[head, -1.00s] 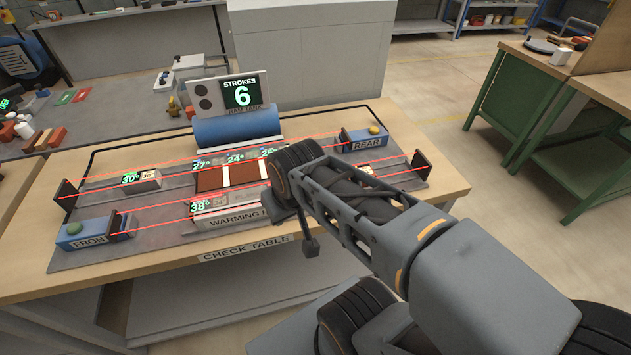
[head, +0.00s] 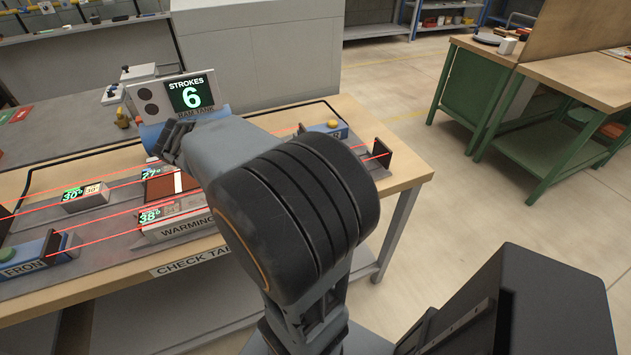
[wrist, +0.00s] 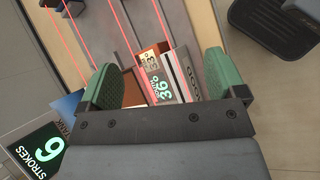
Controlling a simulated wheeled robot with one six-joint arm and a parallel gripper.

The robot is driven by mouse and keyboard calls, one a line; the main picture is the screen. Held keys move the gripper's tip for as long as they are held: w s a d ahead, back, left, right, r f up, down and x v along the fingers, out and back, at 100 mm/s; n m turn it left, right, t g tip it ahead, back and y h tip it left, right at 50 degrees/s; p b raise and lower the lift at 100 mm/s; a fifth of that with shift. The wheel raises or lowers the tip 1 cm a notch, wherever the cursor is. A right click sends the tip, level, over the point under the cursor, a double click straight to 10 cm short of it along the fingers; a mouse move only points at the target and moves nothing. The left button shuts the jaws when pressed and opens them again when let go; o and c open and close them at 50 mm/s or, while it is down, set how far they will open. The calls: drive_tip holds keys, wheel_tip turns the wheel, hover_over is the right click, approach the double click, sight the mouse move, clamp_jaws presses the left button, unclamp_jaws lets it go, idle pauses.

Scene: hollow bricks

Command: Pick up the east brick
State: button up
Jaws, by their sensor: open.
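My gripper (wrist: 160,64) is open, its two green-padded fingers spread wide in the wrist view. I cannot tell for sure whether this block is the east brick. Nothing is visibly gripped. In the head view my arm covers the right middle of the check table, so the east brick and the fingers are hidden there.
Red beam lines run between end posts (head: 379,152) low over the table. Green benches (head: 490,80) stand right.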

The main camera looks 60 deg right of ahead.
drive_tip(key=d+f+n+g+h+b, duration=0.1)
drive_tip(key=d+n+g+h+b, duration=0.3)
drive_tip(key=d, duration=0.9)
drive_tip(key=shift+g, duration=0.9)
drive_tip(key=f, duration=0.2)
drive_tip(key=s+d+f, duration=0.1)
drive_tip(key=f, duration=0.2)
drive_tip(key=d+f, duration=0.1)
drive_tip(key=f, duration=0.2)
drive_tip(key=shift+s, duration=0.35)
drive_tip(key=shift+x, duration=2.95)
drive_tip(key=shift+c, duration=0.4)
drive_tip(key=c, duration=1.2)
